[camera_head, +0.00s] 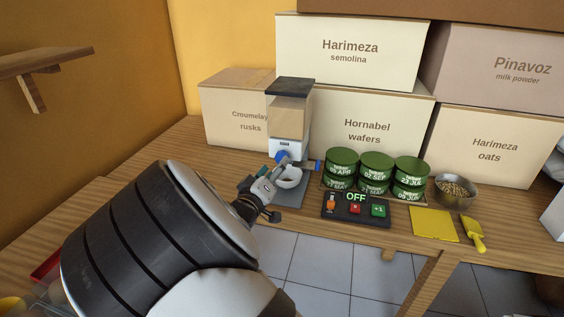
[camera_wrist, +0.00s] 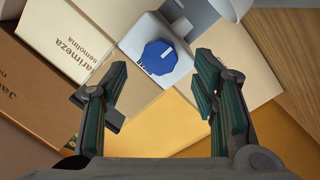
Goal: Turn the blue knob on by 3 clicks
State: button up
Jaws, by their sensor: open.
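The blue knob (camera_head: 282,157) sits on the front of a white dispenser (camera_head: 290,120) with a clear hopper and dark lid, on the wooden counter. In the wrist view the knob (camera_wrist: 159,57) is a faceted blue disc with a white mark, ahead of my fingers and between their lines. My gripper (camera_head: 277,178) is just in front of the dispenser, its arm coming from the lower left. In the wrist view my gripper (camera_wrist: 160,85) is open, with two teal-padded fingers apart and nothing between them. I see no contact with the knob.
A control box (camera_head: 356,209) reading OFF lies right of the dispenser. Stacked green tins (camera_head: 376,165), a metal bowl (camera_head: 455,190), a yellow cloth (camera_head: 434,224) and a yellow scoop (camera_head: 476,235) stand further right. Large cartons (camera_head: 366,130) fill the back.

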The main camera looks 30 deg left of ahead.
aim_at(283, 156)
jog(key=w, duration=0.4)
jog(key=shift+w+a, duration=0.25)
jog(key=shift+a, duration=0.05)
jog(key=c, duration=1.2)
